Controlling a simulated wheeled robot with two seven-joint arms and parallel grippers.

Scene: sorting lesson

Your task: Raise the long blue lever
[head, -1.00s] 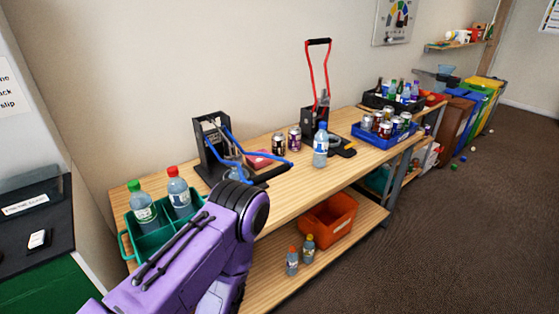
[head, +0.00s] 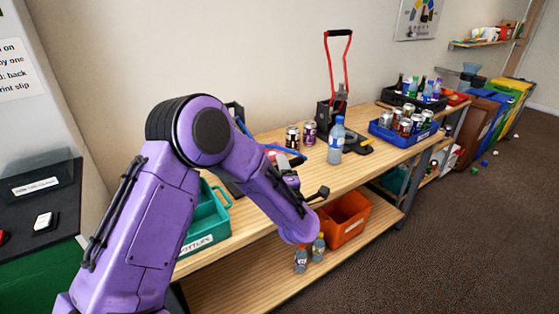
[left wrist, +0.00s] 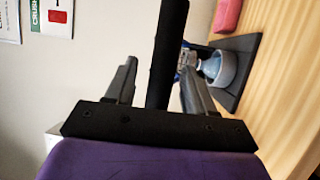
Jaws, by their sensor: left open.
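The crusher with the long blue lever (head: 286,150) is at the table's left, mostly hidden behind my purple left arm. Short blue stretches show, with part of its dark frame (head: 236,107). In the left wrist view my gripper's (left wrist: 160,85) two grey fingers are apart. A dark bar (left wrist: 168,50) shows between them; I cannot tell whether it is the lever's grip or whether they touch. Beyond is a grey cup (left wrist: 222,72) on a dark base. My right gripper is not seen.
A clear bottle (head: 336,140) and two cans (head: 309,133) stand behind the arm. A red-levered crusher (head: 340,75), a blue crate of cans (head: 402,138) and a black crate of bottles are farther right. A green tub (head: 208,213) is left, an orange bin (head: 344,218) below.

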